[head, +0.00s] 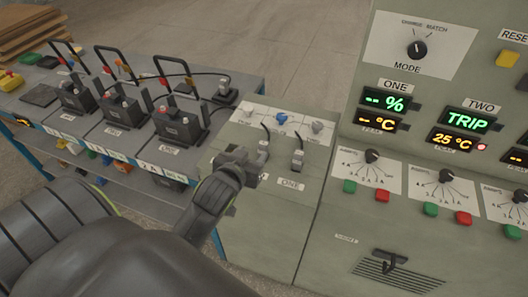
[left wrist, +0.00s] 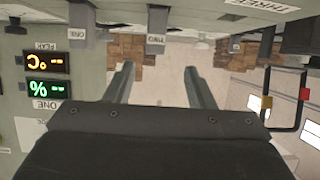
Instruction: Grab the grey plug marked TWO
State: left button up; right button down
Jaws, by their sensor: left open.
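Two grey plugs with dark cords stand on the sloped top of the green-grey console in the head view. The right plug (head: 298,158) is above a label reading ONE. The left plug (head: 263,152) has its label mostly hidden by my gripper. In the upside-down left wrist view the middle grey plug (left wrist: 157,20), which I take as TWO, lies beyond the fingertips and roughly between their lines; its small label is hard to read. My left gripper (head: 241,156) is open and empty, just left of that plug; it also shows in the left wrist view (left wrist: 160,72).
The bench (head: 125,135) at left carries battery units (head: 180,125) with tall dark handles. The instrument panel (head: 415,150) rises at right, with lit displays, dials and buttons. Floor shows behind.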

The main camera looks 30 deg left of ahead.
aim_at(265, 142)
pick_arm(q)
jog(key=x, duration=0.5)
jog(key=shift+d+p+x, duration=0.15)
jog(key=shift+p+x, duration=0.2)
jog(key=shift+x, duration=0.65)
jog(key=shift+d+p+x, duration=0.2)
jog(key=shift+p+x, duration=0.1)
jog(key=shift+x, duration=0.7)
jog(key=shift+w+a+f, duration=0.15)
jog(key=shift+w+f, duration=0.05)
jog(key=shift+w, duration=0.45)
grip_shut()
